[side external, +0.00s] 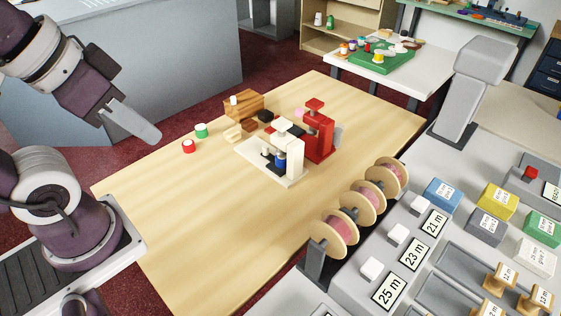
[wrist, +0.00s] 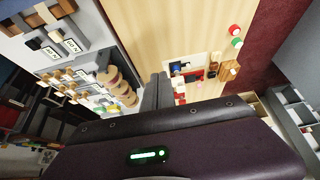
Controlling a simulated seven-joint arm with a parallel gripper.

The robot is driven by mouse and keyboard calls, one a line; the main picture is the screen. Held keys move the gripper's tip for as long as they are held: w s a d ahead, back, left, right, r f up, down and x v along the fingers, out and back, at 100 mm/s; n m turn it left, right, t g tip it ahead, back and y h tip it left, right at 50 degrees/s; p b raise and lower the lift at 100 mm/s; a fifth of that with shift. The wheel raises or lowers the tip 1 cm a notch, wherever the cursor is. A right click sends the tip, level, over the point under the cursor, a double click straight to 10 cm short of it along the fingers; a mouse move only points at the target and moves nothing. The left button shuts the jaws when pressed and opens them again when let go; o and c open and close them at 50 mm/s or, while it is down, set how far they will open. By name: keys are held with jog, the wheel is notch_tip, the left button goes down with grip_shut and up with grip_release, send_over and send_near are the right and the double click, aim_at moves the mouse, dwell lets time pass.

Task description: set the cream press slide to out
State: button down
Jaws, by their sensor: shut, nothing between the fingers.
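The cream press (side external: 289,147) stands upright on a pale base on the wooden table, in front of the red press (side external: 319,132). A dark plate, a small dark-tipped peg (side external: 266,154) and a blue cylinder (side external: 280,160) show at its foot. I cannot tell which part is the slide or how it is set. The cream press also shows small in the wrist view (wrist: 181,66). My gripper (side external: 154,137) is shut and empty, held up well to the left of the press and apart from it. Its fingers (wrist: 156,84) show at the middle of the wrist view.
A wooden block (side external: 243,105), a green-topped piece (side external: 201,130) and a red-topped piece (side external: 189,146) stand left of the presses. Ribbon spools (side external: 341,230) line the table's right side, beside a grey counter with labelled blocks. The table's front left is clear.

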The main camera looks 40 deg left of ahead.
jog(key=c, duration=1.7)
grip_release()
jog(key=shift+r, duration=0.35)
jog(key=o, duration=0.4)
jog(key=r, duration=0.5)
jog(key=shift+w+r, duration=0.25)
jog(key=shift+w, duration=0.15)
jog(key=w+a+r+n+g, duration=0.1)
jog(key=w+a+r+n, duration=0.2)
jog(key=w, duration=0.4)
jog(key=w+a+r+n+g, duration=0.1)
jog(key=w+r+n, duration=0.2)
jog(key=w+r, duration=0.3)
jog(key=n+g, duration=0.4)
jog(key=n, duration=0.3)
send_over(266, 146)
notch_tip(266, 146, down, 11)
notch_tip(266, 146, down, 35)
jog(key=shift+s+r, duration=0.1)
jog(key=shift+r, duration=0.1)
grip_shut()
